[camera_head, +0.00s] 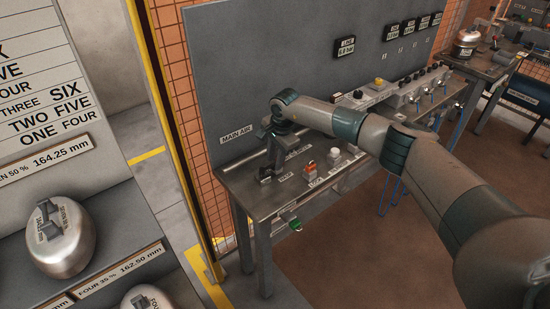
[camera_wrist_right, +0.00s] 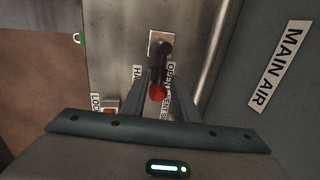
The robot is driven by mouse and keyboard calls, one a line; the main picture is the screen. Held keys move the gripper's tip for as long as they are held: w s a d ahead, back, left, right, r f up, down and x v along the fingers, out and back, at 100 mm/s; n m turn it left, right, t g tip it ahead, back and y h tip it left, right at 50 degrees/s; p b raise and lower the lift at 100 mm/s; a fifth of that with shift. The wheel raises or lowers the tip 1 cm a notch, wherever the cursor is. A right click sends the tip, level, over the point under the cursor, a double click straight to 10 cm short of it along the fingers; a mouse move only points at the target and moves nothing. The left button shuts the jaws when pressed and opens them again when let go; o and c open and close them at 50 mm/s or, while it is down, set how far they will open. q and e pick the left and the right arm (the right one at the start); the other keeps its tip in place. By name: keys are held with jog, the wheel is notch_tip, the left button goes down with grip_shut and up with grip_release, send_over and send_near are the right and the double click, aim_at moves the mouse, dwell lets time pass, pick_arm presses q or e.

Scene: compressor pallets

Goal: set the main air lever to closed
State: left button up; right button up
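The main air lever (camera_wrist_right: 157,92) has a dark shaft and a red ball knob. In the right wrist view it rises from a pale plate (camera_wrist_right: 153,38) on the metal bench, near a partly hidden label starting "OPEN" (camera_wrist_right: 171,76). My right gripper (camera_head: 266,171) is down at the left end of the bench, below the "MAIN AIR" sign (camera_head: 237,135). Its fingers lie on either side of the lever; whether they touch it I cannot tell. In the head view the gripper and wrist hide the lever. My left gripper is not in view.
An orange-red switch (camera_head: 310,167) and a pale knob (camera_head: 334,154) stand right of the gripper on the bench (camera_head: 258,195). A grey panel (camera_head: 260,60) rises behind. A shelf with metal vessels (camera_head: 62,238) is at left. Brown floor in front of the bench is clear.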

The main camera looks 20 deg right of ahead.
grip_shut()
jog(key=shift+d, duration=0.1)
dwell(1.2)
